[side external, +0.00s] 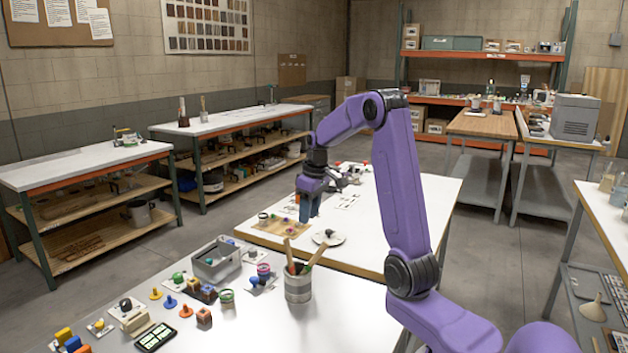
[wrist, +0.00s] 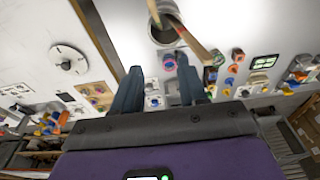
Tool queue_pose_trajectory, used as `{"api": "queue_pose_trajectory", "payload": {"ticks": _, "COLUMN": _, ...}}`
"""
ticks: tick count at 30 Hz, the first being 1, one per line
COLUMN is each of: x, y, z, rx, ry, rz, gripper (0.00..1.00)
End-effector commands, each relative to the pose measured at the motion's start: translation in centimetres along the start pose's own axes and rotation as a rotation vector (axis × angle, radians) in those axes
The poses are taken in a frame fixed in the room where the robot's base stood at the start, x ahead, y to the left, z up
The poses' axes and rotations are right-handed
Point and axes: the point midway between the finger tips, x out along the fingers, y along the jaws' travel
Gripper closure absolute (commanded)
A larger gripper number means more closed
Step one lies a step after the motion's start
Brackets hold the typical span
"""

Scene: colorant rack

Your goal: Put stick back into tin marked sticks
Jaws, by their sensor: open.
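A grey tin (side external: 298,288) stands upright near the back edge of the front white table, with wooden sticks (side external: 313,252) leaning out of its top. In the wrist view the tin (wrist: 160,38) is at the top centre, and one stick (wrist: 188,38) slants out over its rim. I cannot read a label on it. I cannot make out a stick lying apart from the tin.
A grey bin (side external: 228,269) stands left of the tin, with coloured pots and knobs around it. A white round plate with a dark knob (side external: 329,238) lies right of my gripper. The wooden board (side external: 262,239) carries small coloured items. White tabletop (side external: 290,330) is clear in front of the tin.

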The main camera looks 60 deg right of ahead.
Motion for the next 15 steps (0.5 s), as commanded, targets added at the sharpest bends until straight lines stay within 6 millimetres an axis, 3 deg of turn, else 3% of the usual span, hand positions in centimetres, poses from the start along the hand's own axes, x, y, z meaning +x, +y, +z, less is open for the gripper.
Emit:
{"api": "queue_pose_trajectory", "payload": {"ticks": 9, "x": -6.7, "y": 0.1, "z": -0.1, "rx": 0.000, "ry": 0.004, "rz": 0.004, "gripper": 0.58}}
{"api": "queue_pose_trajectory", "payload": {"ticks": 15, "x": -9.4, "y": 0.1, "z": 0.0, "rx": 0.000, "ry": 0.002, "rz": 0.002, "gripper": 0.58}}
